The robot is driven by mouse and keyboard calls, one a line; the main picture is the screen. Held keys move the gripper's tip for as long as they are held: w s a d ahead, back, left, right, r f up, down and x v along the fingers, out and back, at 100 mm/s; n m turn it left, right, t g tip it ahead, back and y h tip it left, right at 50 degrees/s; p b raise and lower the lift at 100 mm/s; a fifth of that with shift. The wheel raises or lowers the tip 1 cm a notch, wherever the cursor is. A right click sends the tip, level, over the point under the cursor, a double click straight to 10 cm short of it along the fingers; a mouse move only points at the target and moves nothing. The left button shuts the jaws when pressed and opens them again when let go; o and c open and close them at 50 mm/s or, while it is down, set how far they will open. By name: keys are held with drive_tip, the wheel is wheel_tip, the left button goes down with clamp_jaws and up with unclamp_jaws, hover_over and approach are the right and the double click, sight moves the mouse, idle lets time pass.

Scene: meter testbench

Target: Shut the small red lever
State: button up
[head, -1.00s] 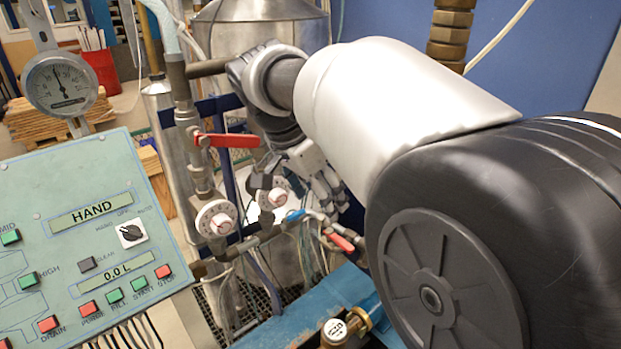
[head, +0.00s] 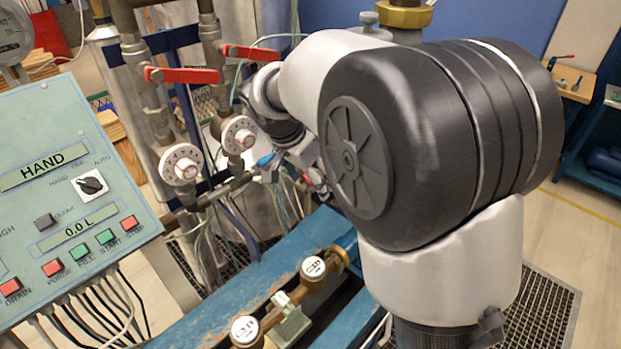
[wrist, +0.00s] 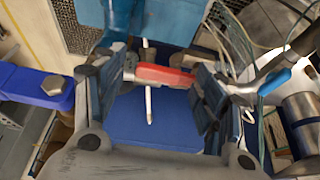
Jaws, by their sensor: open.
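The small red lever (wrist: 165,75) lies crosswise between the two fingers of my gripper (wrist: 152,92) in the wrist view. My gripper is open, with one finger near each end of the lever; I cannot tell if either touches it. In the head view my gripper (head: 302,160) is down at the pipework, right of the blue-handled valve. My arm and gripper largely hide the small red lever there.
A small blue lever (wrist: 275,82) is right of my gripper in the wrist view. Two larger red levers (head: 182,75) (head: 251,53) and two white dials (head: 181,164) (head: 238,134) stand left of my arm. The control panel (head: 60,190) is at the left.

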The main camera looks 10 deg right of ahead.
drive_tip(key=shift+f, duration=0.1)
drive_tip(key=shift+c, duration=0.4)
drive_tip(key=c, duration=1.5)
